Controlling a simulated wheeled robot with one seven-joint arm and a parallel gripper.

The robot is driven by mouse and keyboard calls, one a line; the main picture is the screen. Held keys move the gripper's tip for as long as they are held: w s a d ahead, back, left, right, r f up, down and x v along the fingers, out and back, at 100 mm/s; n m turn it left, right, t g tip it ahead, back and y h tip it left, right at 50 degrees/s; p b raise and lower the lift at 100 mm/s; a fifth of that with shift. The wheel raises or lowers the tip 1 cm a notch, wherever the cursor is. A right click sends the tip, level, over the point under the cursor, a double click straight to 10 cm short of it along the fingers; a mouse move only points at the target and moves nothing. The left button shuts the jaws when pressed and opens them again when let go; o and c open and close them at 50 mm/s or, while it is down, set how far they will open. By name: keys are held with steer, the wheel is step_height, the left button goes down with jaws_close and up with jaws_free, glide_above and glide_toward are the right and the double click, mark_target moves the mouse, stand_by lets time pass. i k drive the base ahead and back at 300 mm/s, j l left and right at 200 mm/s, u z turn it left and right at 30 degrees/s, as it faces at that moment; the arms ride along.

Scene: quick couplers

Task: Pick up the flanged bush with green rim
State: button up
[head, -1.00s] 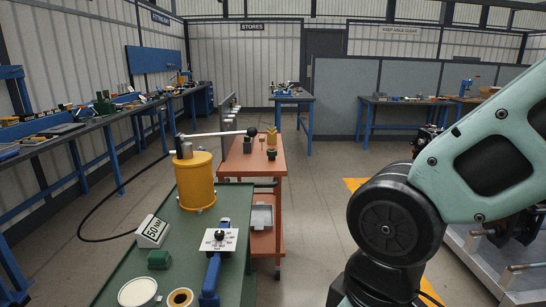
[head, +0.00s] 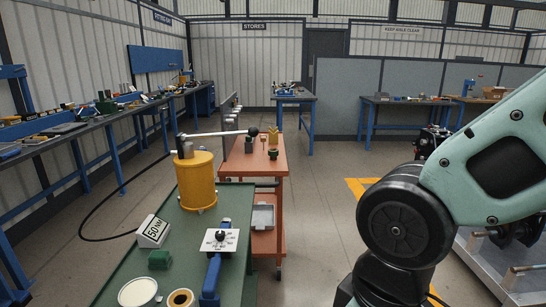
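I cannot make out a flanged bush with a green rim for certain in the head view. Small dark and greenish parts stand on the orange trolley (head: 268,171); one dark green part (head: 273,154) sits near its right edge, too small to identify. My gripper is out of the picture. Only the black joint and pale green link of my arm show at the right.
A green bench (head: 193,236) in front holds a yellow cylinder (head: 197,184) with a lever, a "50 kN" block (head: 153,231), a blue-handled tool (head: 211,277), a green block (head: 159,259) and a yellow ring (head: 181,299). Clear floor (head: 322,205) lies right of the trolley.

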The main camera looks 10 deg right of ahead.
mark_target(273, 154)
steer(key=i+l, duration=0.2)
steer(key=i, duration=0.3)
steer(key=i+l, duration=0.25)
steer(key=i, duration=0.25)
steer(key=i+l, duration=0.2)
steer(key=i, duration=0.3)
steer(key=i+l, duration=0.25)
steer(key=i, duration=0.25)
steer(key=i+l, duration=0.2)
steer(key=i, duration=0.3)
steer(key=i+l+z, duration=0.1)
steer(key=i+l, duration=0.15)
steer(key=i, duration=0.25)
steer(key=i+l, duration=0.15)
steer(key=i, duration=0.35)
